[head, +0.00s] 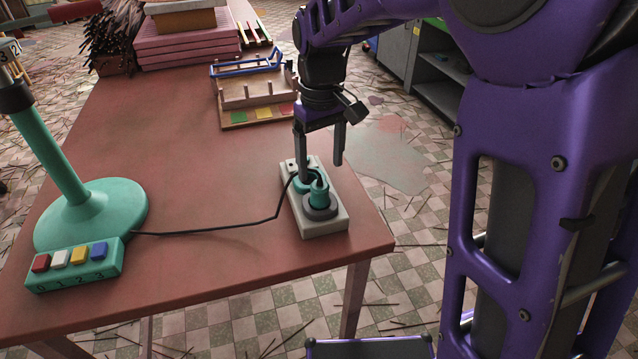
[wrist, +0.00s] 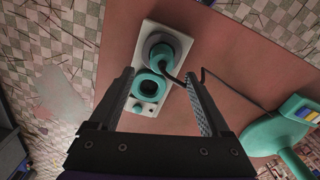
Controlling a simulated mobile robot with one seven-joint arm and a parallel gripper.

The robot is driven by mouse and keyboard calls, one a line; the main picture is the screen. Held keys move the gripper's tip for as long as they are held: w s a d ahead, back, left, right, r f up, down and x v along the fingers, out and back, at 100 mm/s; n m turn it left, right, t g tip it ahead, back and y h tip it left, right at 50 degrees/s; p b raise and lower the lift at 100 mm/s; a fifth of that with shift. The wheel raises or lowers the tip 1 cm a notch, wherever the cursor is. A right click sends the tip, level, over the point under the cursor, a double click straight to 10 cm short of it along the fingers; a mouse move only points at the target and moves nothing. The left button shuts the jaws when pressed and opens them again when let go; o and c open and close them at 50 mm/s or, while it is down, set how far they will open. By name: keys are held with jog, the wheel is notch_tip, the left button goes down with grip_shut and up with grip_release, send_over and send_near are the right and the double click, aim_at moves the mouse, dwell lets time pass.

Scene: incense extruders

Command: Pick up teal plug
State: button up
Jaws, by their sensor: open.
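The teal plug (head: 319,193) stands upright in a dark grey round socket on a pale power strip (head: 327,226) near the table's right edge. In the wrist view the plug (wrist: 160,51) sits at the far end of the strip, past the fingertips. A black cord runs from it. A teal ring with a dark centre (wrist: 150,86) is beside it on the strip, nearer my gripper. My gripper (head: 320,170) is open and empty, pointing down above the strip. In the wrist view its fingers (wrist: 159,73) spread either side of the strip, not closed on the plug.
The cord (head: 225,231) crosses the table to a teal base with coloured buttons (head: 74,264) and a teal post (head: 52,150). A wooden rack (head: 255,105) stands behind my gripper, with pink stacked slabs (head: 185,42) farther back. The red table (head: 190,170) is bare between these.

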aim_at(320, 185)
jog(key=f, duration=0.3)
jog(key=f+b, duration=0.1)
jog(key=f, duration=0.3)
jog(key=shift+s, duration=0.2)
jog(key=shift+r, duration=0.1)
grip_shut()
